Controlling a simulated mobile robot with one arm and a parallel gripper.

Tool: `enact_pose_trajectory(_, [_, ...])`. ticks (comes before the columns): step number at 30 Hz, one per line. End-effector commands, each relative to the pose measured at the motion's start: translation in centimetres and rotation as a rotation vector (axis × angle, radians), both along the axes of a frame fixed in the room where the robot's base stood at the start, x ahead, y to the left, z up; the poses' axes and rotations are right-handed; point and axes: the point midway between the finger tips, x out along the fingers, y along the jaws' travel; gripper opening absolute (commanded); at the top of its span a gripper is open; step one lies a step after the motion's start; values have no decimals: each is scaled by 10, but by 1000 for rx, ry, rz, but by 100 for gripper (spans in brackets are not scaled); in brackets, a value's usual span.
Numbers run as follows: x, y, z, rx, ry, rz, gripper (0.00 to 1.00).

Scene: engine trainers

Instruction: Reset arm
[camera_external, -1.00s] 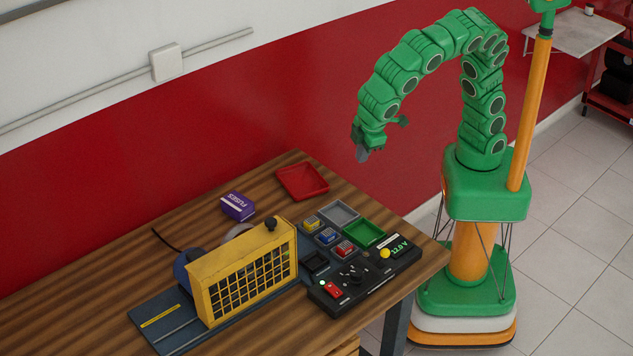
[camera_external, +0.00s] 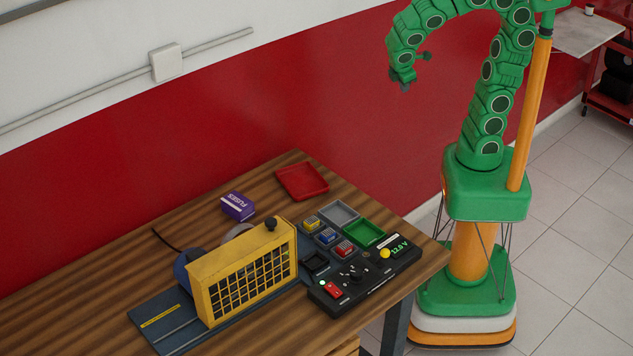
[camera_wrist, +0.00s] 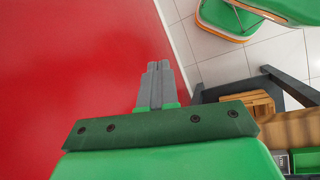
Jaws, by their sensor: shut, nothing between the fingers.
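My green arm curves up and over at the right of the external view. My gripper (camera_external: 403,86) hangs high above the floor, beyond the table's far right corner and in front of the red wall, apart from everything on the table. In the wrist view the grey fingers of my gripper (camera_wrist: 157,68) lie together, shut and empty.
The wooden table (camera_external: 80,285) holds a yellow engine trainer (camera_external: 205,275), a purple fuse box (camera_external: 238,206), a red tray (camera_external: 303,181), a green tray (camera_external: 364,233), a grey tray (camera_external: 338,213) and a black control panel (camera_external: 350,288). The air around my gripper is clear.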

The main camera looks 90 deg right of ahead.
Motion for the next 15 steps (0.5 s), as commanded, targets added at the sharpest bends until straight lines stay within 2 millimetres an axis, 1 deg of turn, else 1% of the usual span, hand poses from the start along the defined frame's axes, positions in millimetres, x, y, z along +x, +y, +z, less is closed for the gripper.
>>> enact_pose_trajectory(1, [-14,-9,-3,4,12,-2,0])
enact_pose_trajectory(3, [-31,-16,-8,17,24,-12,0])
enact_pose_trajectory(6, [-52,-14,-12,60,15,-67,0])
enact_pose_trajectory(8, [-64,-7,-14,96,-1,-121,0])
enact_pose_trajectory(12, [-87,16,-18,197,-47,-278,0])
enact_pose_trajectory(15, [-99,34,-18,264,-76,-383,0])
